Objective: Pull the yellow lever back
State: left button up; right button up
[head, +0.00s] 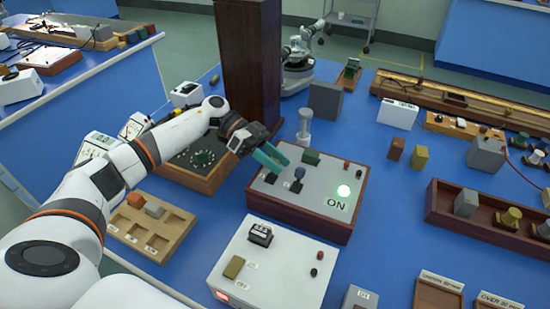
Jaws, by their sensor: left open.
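On the front white box (272,268), an olive-yellow block-shaped handle (234,267) stands at the left. It is the only yellowish lever-like part I can make out on the control boxes; its tilt is hard to tell. My left gripper (271,157) has teal fingers and is open and empty. It is over the back left corner of the wood-sided control box (318,187) marked ON, well behind and above the olive-yellow handle. My left arm reaches in from the lower left. My right gripper is out of view.
A dark wooden pillar (250,60) rises behind my left gripper. A wooden tray (150,226) lies left.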

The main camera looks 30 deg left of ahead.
pick_arm(q)
jog(key=shift+c, duration=0.2)
grip_shut()
jog(key=shift+s+r+m+p, duration=0.2)
jog(key=shift+s+m+p, duration=0.1)
jog(key=shift+p, duration=0.3)
jog(key=shift+s+r+m+t+p, duration=0.15)
jog(key=shift+s+m+t+p, duration=0.3)
jog(key=shift+m+t+p, duration=0.45)
jog(key=shift+s+m+p, duration=0.3)
jog(key=shift+s+p, duration=0.1)
jog(key=shift+p, duration=0.3)
jog(key=shift+s+d+m+t+p, duration=0.1)
jog(key=shift+s+m+t+p, duration=0.25)
jog(key=shift+m+t, duration=0.25)
jog(key=shift+s+f+m+t, duration=0.35)
jog(key=shift+s+m+t, duration=0.4)
jog(key=shift+m, duration=0.35)
jog(key=shift+w, duration=0.1)
